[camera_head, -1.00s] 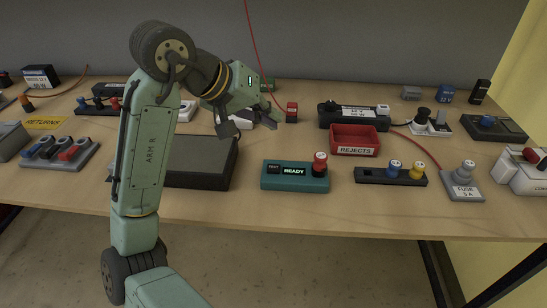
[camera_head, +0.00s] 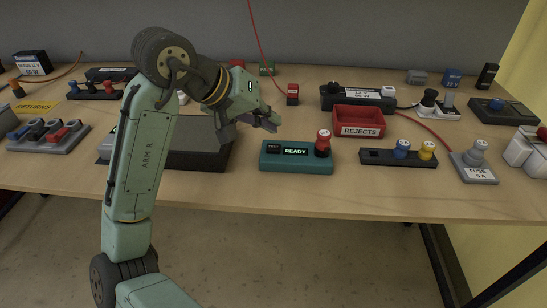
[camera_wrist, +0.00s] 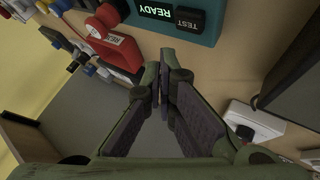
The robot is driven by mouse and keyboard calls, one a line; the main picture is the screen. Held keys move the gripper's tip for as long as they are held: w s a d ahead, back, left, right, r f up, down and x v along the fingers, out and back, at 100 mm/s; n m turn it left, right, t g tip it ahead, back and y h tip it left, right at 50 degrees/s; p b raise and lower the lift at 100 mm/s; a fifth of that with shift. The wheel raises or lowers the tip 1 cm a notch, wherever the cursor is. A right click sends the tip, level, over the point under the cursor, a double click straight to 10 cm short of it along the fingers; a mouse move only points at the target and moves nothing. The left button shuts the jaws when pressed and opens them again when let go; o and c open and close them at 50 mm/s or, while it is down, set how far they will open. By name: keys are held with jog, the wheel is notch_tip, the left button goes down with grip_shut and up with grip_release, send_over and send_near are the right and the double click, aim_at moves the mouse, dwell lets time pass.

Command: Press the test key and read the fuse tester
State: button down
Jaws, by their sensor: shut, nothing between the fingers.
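The teal fuse tester (camera_head: 296,165) sits near the front edge of the bench. Its display (camera_head: 296,151) reads READY, and the dark test key (camera_head: 273,148) is left of it. A red fuse (camera_head: 323,145) stands upright at the tester's right end. My gripper (camera_head: 272,122) is shut and empty, above and just behind the tester's left end, apart from it. In the wrist view the tester (camera_wrist: 207,34) is at the top, upside down, with the TEST key (camera_wrist: 188,20) beyond the gripper's fingertips (camera_wrist: 166,78).
The red REJECTS bin (camera_head: 361,131) stands right of and behind the tester. A black holder (camera_head: 380,159) with blue and yellow fuses and a grey "FUSE 5 A" stand (camera_head: 474,172) lie further right. A dark flat box (camera_head: 200,155) is left of the tester, partly behind my arm.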

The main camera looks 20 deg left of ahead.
aim_at(285, 142)
jog(key=shift+f+b, duration=0.4)
jog(key=shift+f, duration=0.7)
dwell(0.6)
jog(key=shift+f, duration=0.4)
jog(key=shift+f+b, duration=0.3)
jog(key=shift+f, duration=0.15)
dwell(0.5)
jog(key=shift+r+p, duration=0.85)
jog(key=shift+r, duration=0.05)
notch_tip(285, 142, up, 5)
jog(key=p, duration=0.5)
